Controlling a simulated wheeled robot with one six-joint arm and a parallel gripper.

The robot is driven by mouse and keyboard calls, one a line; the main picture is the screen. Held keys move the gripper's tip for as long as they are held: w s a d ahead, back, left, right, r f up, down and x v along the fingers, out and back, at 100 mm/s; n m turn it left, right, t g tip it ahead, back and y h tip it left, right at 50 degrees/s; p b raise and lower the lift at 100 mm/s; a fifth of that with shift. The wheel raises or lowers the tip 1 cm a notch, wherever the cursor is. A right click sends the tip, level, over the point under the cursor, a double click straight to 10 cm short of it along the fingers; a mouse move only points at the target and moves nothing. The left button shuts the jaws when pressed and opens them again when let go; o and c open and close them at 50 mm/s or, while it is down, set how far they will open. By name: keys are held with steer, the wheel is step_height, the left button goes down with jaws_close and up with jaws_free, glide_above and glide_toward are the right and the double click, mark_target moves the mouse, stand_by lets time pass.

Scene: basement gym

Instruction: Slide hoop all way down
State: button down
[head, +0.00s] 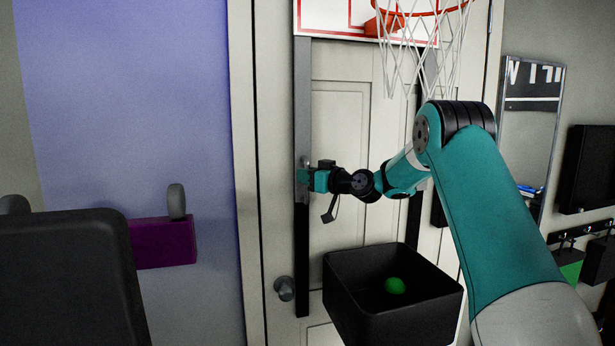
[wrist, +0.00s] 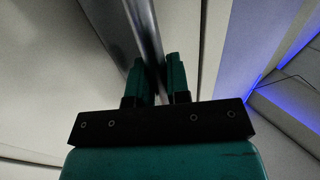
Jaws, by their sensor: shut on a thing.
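The basketball hoop has a red rim (head: 432,12), a white net (head: 425,50) and a white backboard (head: 340,18) with red lines, cut off by the top edge of the head view. A grey upright bar (head: 303,100) runs down from the backboard's left side, with a black length (head: 302,255) below it. My gripper (head: 304,180) is at the lower part of the grey bar. In the wrist view my gripper (wrist: 156,68) has its two teal fingers on either side of the grey bar (wrist: 143,25), shut on it.
A white door (head: 345,110) stands behind the hoop, with a round knob (head: 284,288) at lower left. A black bin (head: 395,310) holding a green ball (head: 395,286) is below the net. A purple block (head: 163,243) is left; a mirror (head: 530,130) is right.

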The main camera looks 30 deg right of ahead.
step_height(320, 180, down, 20)
steer(key=b, duration=2.1)
steer(key=shift+f+b, duration=0.1)
steer(key=shift+b, duration=0.3)
steer(key=c, duration=1.1)
jaws_free()
step_height(320, 180, up, 20)
steer(key=shift+r+p, duration=0.2)
steer(key=shift+p, duration=0.15)
